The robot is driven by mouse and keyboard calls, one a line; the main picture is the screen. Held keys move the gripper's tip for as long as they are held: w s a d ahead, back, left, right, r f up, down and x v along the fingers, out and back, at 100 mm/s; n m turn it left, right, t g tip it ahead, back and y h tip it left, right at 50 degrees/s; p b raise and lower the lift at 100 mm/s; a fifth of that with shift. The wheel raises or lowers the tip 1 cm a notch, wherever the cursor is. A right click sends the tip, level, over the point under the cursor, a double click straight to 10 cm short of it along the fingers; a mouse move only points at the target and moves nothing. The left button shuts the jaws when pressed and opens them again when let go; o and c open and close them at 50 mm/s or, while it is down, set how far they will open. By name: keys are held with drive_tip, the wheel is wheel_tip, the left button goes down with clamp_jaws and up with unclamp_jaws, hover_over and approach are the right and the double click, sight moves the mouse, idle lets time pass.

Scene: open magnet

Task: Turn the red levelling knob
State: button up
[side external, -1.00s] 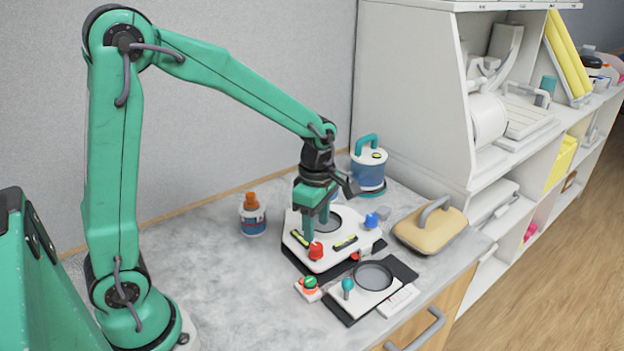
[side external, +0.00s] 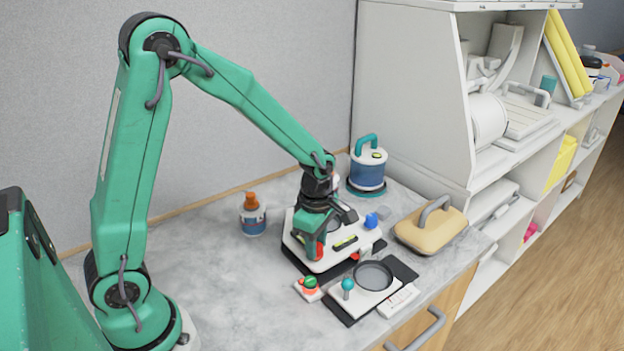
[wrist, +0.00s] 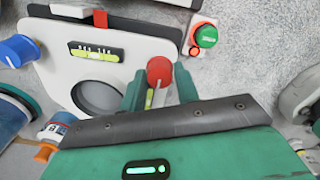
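The red levelling knob (wrist: 160,71) stands at a corner of the white levelling plate (wrist: 55,50). In the wrist view it lies between the two green fingers of my gripper (wrist: 160,85), one on each side. The gap is narrow, and I cannot tell whether the fingers touch the knob. In the side view my gripper (side external: 316,248) points down over the near left corner of the plate (side external: 296,246) and hides most of the knob. A yellow-green bubble level (wrist: 97,53) lies on the plate, beside its round opening. A blue knob (wrist: 18,50) is at another corner.
A green button (side external: 310,283) and a black-and-white panel with a teal-topped lever (side external: 348,285) are close in front. A small orange-capped bottle (side external: 253,218) stands left, a blue canister (side external: 368,170) behind, a tan handled pad (side external: 430,228) right. The left counter is bare.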

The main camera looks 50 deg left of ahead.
drive_tip(key=c, duration=0.5)
drive_tip(key=shift+m, duration=0.4)
drive_tip(key=m, duration=1.2)
drive_tip(key=shift+c, duration=0.2)
drive_tip(key=m, duration=0.7)
drive_tip(key=shift+m, duration=0.3)
drive_tip(key=m, duration=0.6)
drive_tip(key=shift+m, duration=0.4)
